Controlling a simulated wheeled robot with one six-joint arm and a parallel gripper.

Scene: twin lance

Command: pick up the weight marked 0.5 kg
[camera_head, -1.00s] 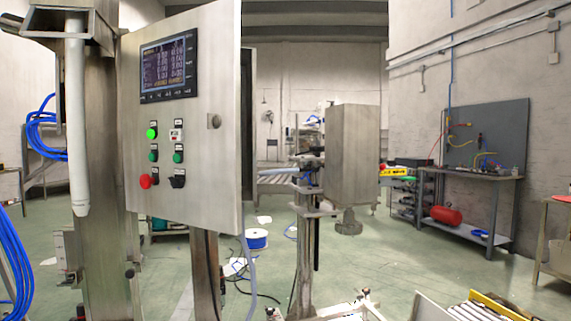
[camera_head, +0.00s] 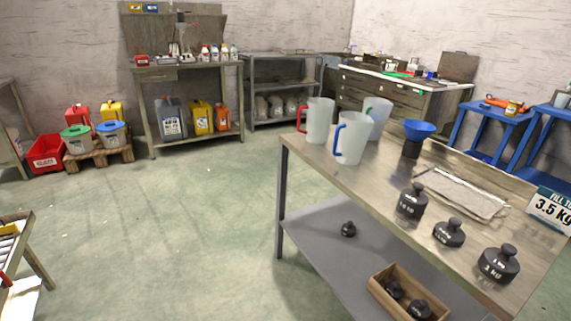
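Three black knobbed weights stand on the top of the metal table at right: a tall one (camera_head: 411,202), a smaller one (camera_head: 449,233) and a wide one (camera_head: 499,265) near the front corner. Each has white marking; the wide one's ends in KG, but I cannot read the figures surely. A small black weight (camera_head: 348,229) stands alone on the table's lower shelf. Two more black weights, one (camera_head: 395,290) behind the other (camera_head: 419,309), are in a wooden box on that shelf. I cannot tell which weight is marked 0.5 kg. My gripper is not in view.
The wooden box (camera_head: 377,288) is on the lower shelf (camera_head: 320,225). Green floor (camera_head: 190,220) left of the table is clear.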

